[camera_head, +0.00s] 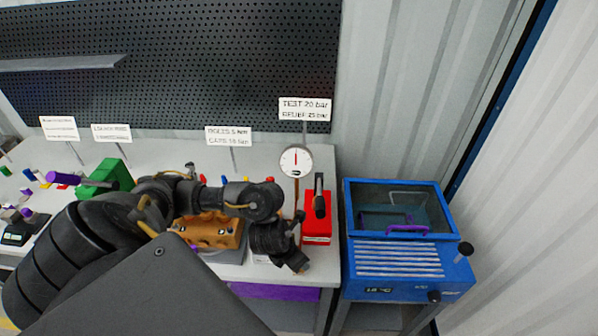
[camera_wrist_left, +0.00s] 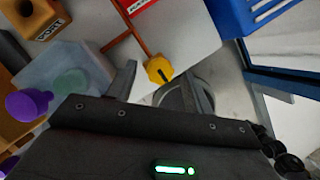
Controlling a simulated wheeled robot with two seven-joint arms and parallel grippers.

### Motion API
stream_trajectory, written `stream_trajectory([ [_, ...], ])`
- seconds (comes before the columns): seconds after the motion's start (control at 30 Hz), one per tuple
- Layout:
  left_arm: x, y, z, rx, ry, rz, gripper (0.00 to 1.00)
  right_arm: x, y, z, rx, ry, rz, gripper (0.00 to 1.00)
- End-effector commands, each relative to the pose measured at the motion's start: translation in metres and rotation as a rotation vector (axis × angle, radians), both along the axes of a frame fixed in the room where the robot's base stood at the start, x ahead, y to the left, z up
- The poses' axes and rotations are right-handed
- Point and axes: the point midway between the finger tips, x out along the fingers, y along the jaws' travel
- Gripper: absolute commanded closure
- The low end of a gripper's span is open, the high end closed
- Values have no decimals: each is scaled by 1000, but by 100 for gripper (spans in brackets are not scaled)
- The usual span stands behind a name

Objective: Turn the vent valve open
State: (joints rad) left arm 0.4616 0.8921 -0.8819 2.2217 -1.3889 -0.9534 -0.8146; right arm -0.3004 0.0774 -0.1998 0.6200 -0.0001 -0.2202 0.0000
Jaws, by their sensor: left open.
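A yellow knob (camera_wrist_left: 158,69) with a dark mark on it sits at the end of a copper-coloured pipe (camera_wrist_left: 140,38) in the left wrist view. I take it to be the vent valve. My left gripper (camera_wrist_left: 160,88) is open, and the knob appears between its fingertips in that view. I cannot tell whether a finger touches it. In the head view my left gripper (camera_head: 288,260) is at the bench's front edge, below the round gauge (camera_head: 296,161), and the knob is hidden there. My right gripper is not in view.
A red unit (camera_head: 318,222) with a black lever stands right of the gauge. A blue cabinet (camera_head: 400,288) with a clear lid is farther right. An orange-brown block (camera_head: 208,231) is behind my left arm. Purple and teal caps (camera_wrist_left: 28,103) are close left in the wrist view.

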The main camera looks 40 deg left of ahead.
Motion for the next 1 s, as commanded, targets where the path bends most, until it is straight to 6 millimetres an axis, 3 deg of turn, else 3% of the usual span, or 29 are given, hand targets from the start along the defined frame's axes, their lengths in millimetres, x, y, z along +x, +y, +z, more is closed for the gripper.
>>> stream_trajectory([
  [0.03, 2, 0, -10, 0, 2, 2, 48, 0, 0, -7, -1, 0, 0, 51],
  [0.2, 8, -1, -22, 0, 1, 1, 48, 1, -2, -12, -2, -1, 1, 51],
  [0.57, 10, -2, -24, 0, -1, 0, 48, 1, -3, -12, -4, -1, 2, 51],
  [0.9, 10, -2, -24, 0, -1, 0, 93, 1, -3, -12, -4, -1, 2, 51],
  [1.0, 10, -2, -24, -1, -1, 1, 93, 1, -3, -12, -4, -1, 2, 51],
])
